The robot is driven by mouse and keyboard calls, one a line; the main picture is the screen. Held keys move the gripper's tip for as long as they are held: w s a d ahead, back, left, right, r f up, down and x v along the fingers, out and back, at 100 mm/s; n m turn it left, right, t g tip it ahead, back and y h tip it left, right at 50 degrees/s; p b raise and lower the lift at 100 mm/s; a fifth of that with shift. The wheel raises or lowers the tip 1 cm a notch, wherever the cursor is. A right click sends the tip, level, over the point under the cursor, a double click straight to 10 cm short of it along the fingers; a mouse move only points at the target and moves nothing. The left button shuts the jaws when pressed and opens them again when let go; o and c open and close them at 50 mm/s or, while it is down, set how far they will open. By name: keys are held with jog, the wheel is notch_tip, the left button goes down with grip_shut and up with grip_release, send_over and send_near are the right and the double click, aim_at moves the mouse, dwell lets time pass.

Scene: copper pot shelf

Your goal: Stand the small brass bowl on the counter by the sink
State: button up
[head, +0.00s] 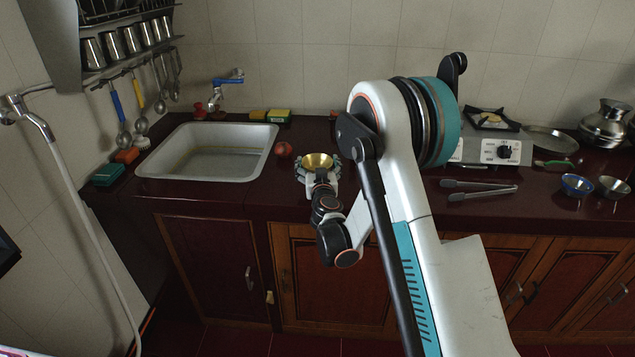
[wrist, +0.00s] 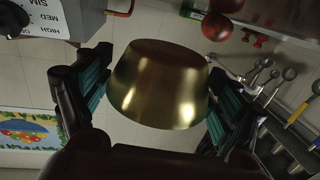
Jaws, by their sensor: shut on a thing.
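The small brass bowl (head: 318,160) is upright, its gold inside facing up, over the counter (head: 230,200) just right of the sink (head: 265,135). My gripper (head: 318,175) is shut on the bowl, one finger on each side. In the wrist view the bowl (wrist: 160,85) sits between the dark fingers with teal pads of my gripper (wrist: 158,95). I cannot tell whether the bowl's base touches the counter; the gripper hides it in the head view.
A red round fruit or vegetable (head: 284,149) lies between sink and bowl. Sponges (head: 279,115) are behind the sink. Tongs (head: 480,189), a stove (head: 492,150), and a blue bowl (head: 577,185) with a metal bowl (head: 612,187) stand to the right. My arm hides the middle counter.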

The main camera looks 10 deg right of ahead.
jog(key=shift+f+b, duration=0.85)
jog(key=shift+f, duration=1.5)
jog(key=shift+r, duration=0.1)
jog(key=o, duration=1)
jog(key=shift+c, duration=0.2)
